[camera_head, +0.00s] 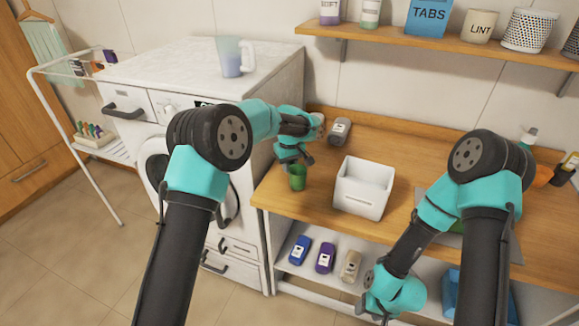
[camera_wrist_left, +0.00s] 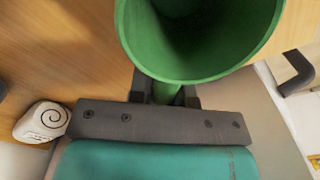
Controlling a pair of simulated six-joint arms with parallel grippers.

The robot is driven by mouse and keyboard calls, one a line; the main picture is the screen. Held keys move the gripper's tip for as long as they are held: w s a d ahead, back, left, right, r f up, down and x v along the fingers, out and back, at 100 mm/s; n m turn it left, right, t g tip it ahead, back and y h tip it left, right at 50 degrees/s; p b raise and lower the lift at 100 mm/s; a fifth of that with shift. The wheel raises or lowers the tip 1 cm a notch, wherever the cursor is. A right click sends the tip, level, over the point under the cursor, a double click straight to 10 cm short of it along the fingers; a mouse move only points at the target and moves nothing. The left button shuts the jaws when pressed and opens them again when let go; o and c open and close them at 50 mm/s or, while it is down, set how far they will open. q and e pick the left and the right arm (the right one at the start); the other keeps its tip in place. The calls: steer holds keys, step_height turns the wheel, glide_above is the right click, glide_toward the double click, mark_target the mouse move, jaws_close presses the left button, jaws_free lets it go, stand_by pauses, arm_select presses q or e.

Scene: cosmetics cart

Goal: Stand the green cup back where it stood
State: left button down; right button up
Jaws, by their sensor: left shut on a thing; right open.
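The green cup (camera_head: 297,178) is near the left front part of the wooden counter (camera_head: 322,152), left of a white bin. My left gripper (camera_head: 291,158) is shut on it. In the left wrist view the cup (camera_wrist_left: 200,45) shows its open mouth and fills the top middle, with the fingers (camera_wrist_left: 165,95) at its near side. I cannot tell whether its base touches the counter. My right gripper (camera_head: 377,311) is low in front of the counter, at the bottom of the head view, away from the cup; its fingers are hard to make out.
The white bin (camera_head: 362,190) stands right of the cup. A grey bottle (camera_head: 339,131) lies at the counter's back. Several small bottles sit on the shelf (camera_head: 285,268) below. Some counter around the cup is bare.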

arm_select(q)
steer(key=shift+f, duration=0.25)
steer(key=c, duration=1.1)
jaws_free()
steer(key=shift+o, duration=0.2)
step_height(320, 180, up, 12)
steer(key=shift+r, duration=0.15)
